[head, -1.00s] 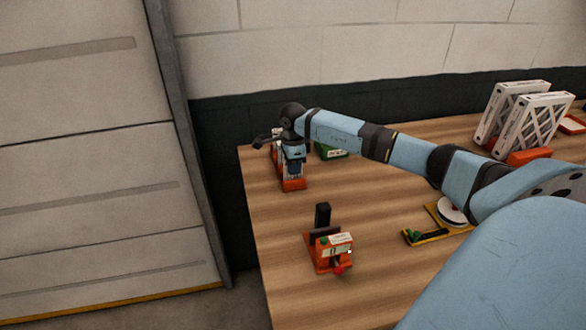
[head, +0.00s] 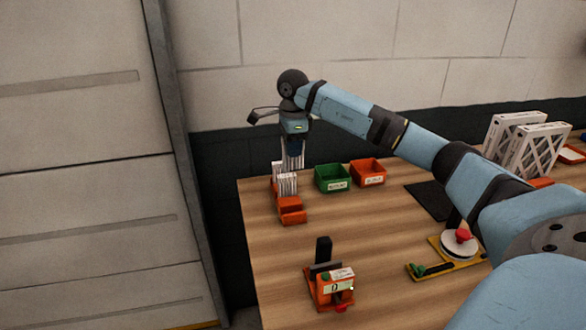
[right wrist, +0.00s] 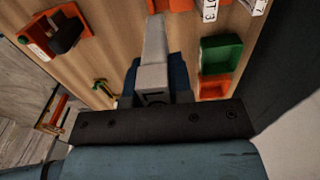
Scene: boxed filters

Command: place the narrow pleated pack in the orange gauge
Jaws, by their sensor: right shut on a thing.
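My right gripper (head: 292,165) points down over an orange rack (head: 291,211) at the table's far left. It is shut on a white pleated pack (head: 287,184), held upright just above or in the rack; I cannot tell whether it still touches. Another white piece (head: 277,170) stands close behind it. In the right wrist view, the grey finger (right wrist: 153,45) hides the held pack. The orange gauge (head: 335,288), with a black upright post and a white label, stands nearer on the table; it also shows in the right wrist view (right wrist: 55,35). My left gripper is out of view.
A green bin (head: 332,178) and an orange bin (head: 368,172) stand right of the rack. A black mat (head: 430,200) and a yellow fixture with a white disc (head: 459,247) lie further right. White framed filters (head: 535,150) stand at the back right. Wood between rack and gauge is clear.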

